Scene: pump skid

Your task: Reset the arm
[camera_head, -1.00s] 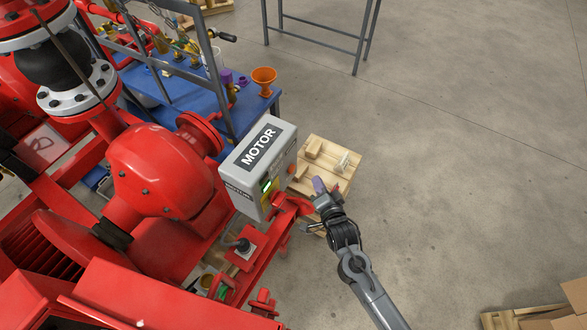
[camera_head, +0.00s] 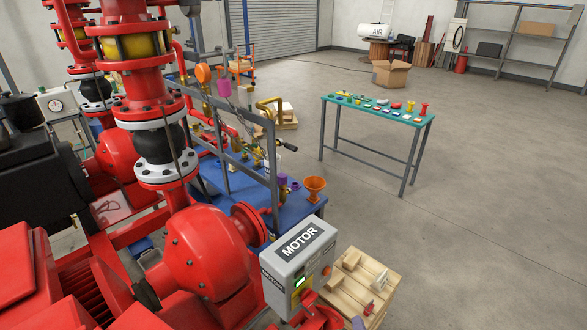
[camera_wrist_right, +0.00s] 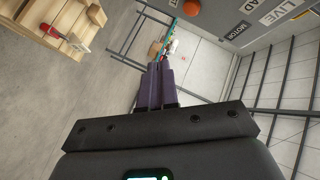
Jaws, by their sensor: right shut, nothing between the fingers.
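My right gripper (camera_wrist_right: 160,85) shows in the right wrist view with its two purple fingers together and nothing between them. In the head view only the tip of my right gripper (camera_head: 358,323) shows at the bottom edge, in front of the wooden crate. The grey MOTOR box (camera_head: 300,255), with a lit green display and an orange button, is just left of it. The box also shows at the top right of the right wrist view (camera_wrist_right: 235,18), apart from the fingers. My left gripper is not in view.
Red pump pipework (camera_head: 205,255) fills the left. The wooden crate (camera_head: 385,300) stands right of the box with wood blocks on top. An orange funnel (camera_head: 315,188) is on the blue bench. A green-topped table (camera_head: 378,108) stands further back. The floor at right is clear.

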